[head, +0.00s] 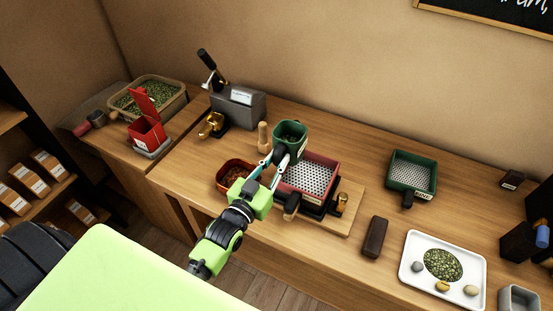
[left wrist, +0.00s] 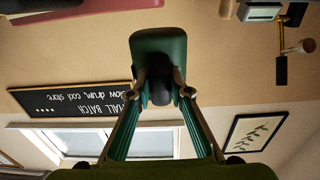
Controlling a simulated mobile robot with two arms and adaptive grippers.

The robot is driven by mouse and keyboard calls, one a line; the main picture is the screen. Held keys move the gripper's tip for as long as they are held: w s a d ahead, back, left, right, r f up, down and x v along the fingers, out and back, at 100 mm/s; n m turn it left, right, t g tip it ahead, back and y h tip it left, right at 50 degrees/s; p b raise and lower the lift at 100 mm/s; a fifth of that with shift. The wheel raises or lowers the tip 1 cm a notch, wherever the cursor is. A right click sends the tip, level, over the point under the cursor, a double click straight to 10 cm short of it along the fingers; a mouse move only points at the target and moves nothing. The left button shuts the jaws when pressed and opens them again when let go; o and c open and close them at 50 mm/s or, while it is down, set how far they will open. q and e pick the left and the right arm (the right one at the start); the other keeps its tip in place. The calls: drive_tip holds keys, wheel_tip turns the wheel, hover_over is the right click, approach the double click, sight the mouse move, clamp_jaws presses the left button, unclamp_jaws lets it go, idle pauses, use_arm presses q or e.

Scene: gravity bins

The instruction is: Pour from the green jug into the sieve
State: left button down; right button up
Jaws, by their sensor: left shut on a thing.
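The green jug (head: 291,130) is held up near the back left corner of the red-rimmed sieve (head: 333,163). Its opening faces up, it looks about upright, and dark contents show inside. My left gripper (head: 281,156) is shut on its handle. The left wrist view shows the jug (left wrist: 158,45) with its dark handle between the fingertips of my left gripper (left wrist: 160,88). The red sieve has a perforated floor that looks empty, and it sits over a dark frame on a wooden board. A second, green-rimmed sieve (head: 412,172) lies farther right. My right gripper is not in view.
A wooden peg (head: 262,135) and a grey lever machine (head: 240,106) stand behind. A dark block (head: 376,237) and a white tray (head: 408,270) are at right. Counter between the sieves is clear.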

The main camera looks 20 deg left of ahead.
use_arm(q)
wheel_tip(320, 180, down, 2)
drive_tip(key=shift+f+b, duration=0.1)
drive_tip(key=shift+b, duration=0.45)
drive_tip(key=shift+a+r+m+p, duration=0.5)
drive_tip(key=shift+r+m+p, duration=0.3)
drive_tip(key=shift+m, duration=0.4)
drive_tip(key=m, duration=0.3)
drive_tip(key=a+m+p, duration=0.1)
drive_tip(key=m, duration=0.2)
drive_tip(key=shift+a, duration=0.15)
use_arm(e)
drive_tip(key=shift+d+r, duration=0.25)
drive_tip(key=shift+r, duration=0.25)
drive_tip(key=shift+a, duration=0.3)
use_arm(q)
drive_tip(key=shift+m, duration=1.1)
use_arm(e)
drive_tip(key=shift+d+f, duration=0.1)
